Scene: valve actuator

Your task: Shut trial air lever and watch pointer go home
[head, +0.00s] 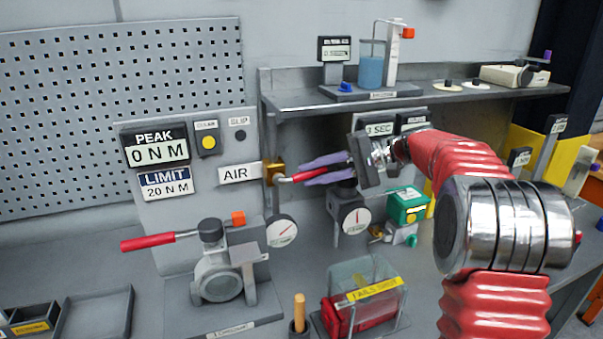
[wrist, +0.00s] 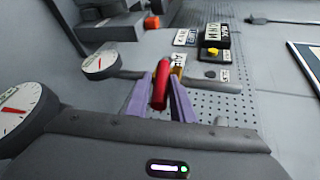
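The air lever (head: 302,176) has a red grip on a bent metal stem, which comes out of a brass valve body (head: 274,172) beside the AIR label (head: 239,174). It points right and is roughly level. My gripper (head: 312,172) has its purple fingers above and below the red grip. The wrist view also shows the grip (wrist: 160,88) between my fingers, with slight gaps, so they look open around it. A round gauge (head: 281,231) below the valve has a red pointer slanting up right. A second gauge (head: 357,217) has its pointer nearly upright.
A long red-handled lever (head: 148,242) sticks out left from the grey actuator (head: 216,275). The display reads PEAK 0 N M (head: 157,146). A shelf (head: 400,98) hangs above my gripper. A clear-covered red box (head: 362,295) and a green device (head: 407,207) stand below it.

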